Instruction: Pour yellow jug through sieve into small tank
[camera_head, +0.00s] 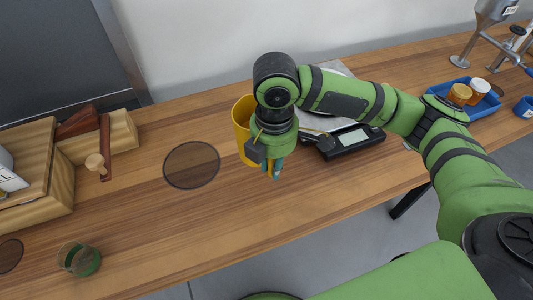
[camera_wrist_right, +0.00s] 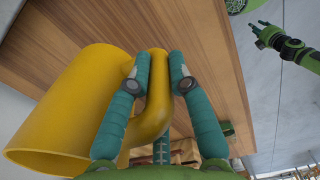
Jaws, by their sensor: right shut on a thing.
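The yellow jug (camera_head: 240,128) is beside the middle of the table, partly behind my right gripper (camera_head: 271,168). In the right wrist view, the jug (camera_wrist_right: 70,105) has its wide mouth toward the lower left. There my right gripper (camera_wrist_right: 160,75) is shut with its two fingers on either side of the jug's curved handle. I cannot tell whether the jug touches the table, or what is in it. A small green gripper, apparently my left, shows at the upper right of the wrist view (camera_wrist_right: 264,36); its jaw state is unclear. I cannot clearly identify the sieve or the small tank.
A dark round disc (camera_head: 191,165) lies left of the jug. A greenish cup (camera_head: 79,260) stands near the front left. A wooden stand (camera_head: 45,190) is at the left.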

